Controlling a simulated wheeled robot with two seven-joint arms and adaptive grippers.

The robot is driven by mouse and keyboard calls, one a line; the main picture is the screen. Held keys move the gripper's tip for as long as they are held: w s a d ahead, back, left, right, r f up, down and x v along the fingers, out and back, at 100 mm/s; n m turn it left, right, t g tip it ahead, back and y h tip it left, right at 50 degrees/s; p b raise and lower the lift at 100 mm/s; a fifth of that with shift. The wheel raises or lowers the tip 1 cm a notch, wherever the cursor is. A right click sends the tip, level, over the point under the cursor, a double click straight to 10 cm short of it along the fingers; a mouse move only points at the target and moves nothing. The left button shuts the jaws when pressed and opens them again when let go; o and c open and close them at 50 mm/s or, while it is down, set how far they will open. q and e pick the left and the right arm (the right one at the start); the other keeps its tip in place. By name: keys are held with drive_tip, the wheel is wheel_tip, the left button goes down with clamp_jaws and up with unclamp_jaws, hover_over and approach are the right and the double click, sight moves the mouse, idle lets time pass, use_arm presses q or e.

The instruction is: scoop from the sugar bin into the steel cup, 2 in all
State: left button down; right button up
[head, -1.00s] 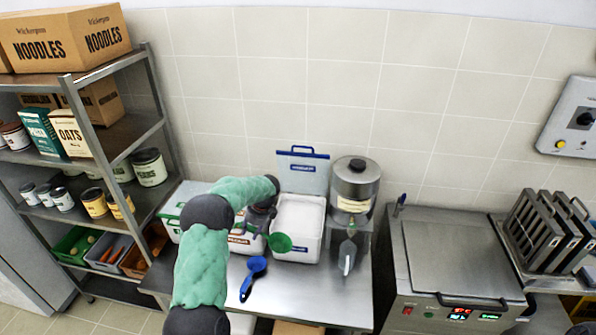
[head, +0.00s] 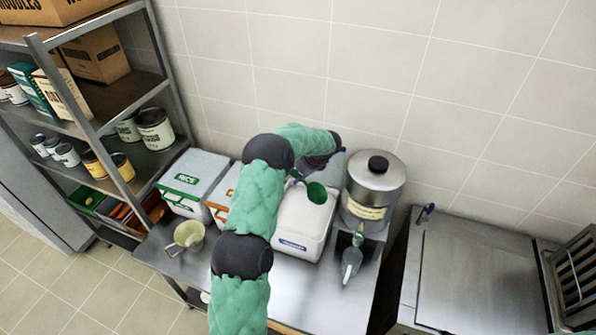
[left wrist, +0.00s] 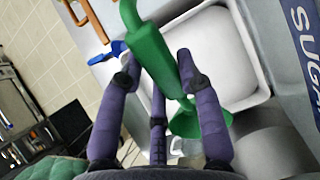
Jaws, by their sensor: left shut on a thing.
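My left gripper (head: 303,174) is above the far side of the sugar bin (head: 298,228). In the left wrist view the gripper (left wrist: 158,70) is shut on the handle of a green scoop (left wrist: 150,45). The scoop's bowl (head: 317,192) is over the bin's rear part; whether it touches the sugar or holds any, I cannot tell. The bin is white with a blue label. My right gripper is out of view.
A steel dispenser (head: 374,190) stands right of the bin. A green-labelled bin (head: 193,182) and an orange-labelled bin (head: 222,190) stand left. A pale yellow vessel (head: 187,234) is at the counter's left. My arm covers part of the counter. A shelf rack (head: 95,110) is further left.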

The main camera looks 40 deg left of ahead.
use_arm(q)
drive_tip(key=shift+s+f, duration=0.2)
drive_tip(key=shift+f, duration=0.25)
drive_tip(key=shift+w+f+b, duration=0.15)
drive_tip(key=shift+f+b, duration=0.45)
drive_tip(key=shift+f, duration=0.1)
wheel_tip(320, 180, down, 12)
drive_tip(key=b, duration=0.7)
drive_tip(key=shift+r, duration=0.25)
drive_tip(key=shift+r, duration=0.2)
idle(0.8)
drive_tip(key=shift+r, duration=7)
drive_tip(key=shift+s+a+f+t+h, duration=0.2)
drive_tip(key=shift+a+f+t+h, duration=0.1)
drive_tip(key=shift+a+f+h, duration=0.6)
drive_tip(key=f+h, duration=0.1)
drive_tip(key=a+f+h, duration=0.1)
drive_tip(key=h, duration=0.1)
drive_tip(key=f+h, duration=0.1)
drive_tip(key=shift+s+a+f+t, duration=0.2)
drive_tip(key=shift+a+f+t, duration=0.1)
drive_tip(key=shift+f+t, duration=0.1)
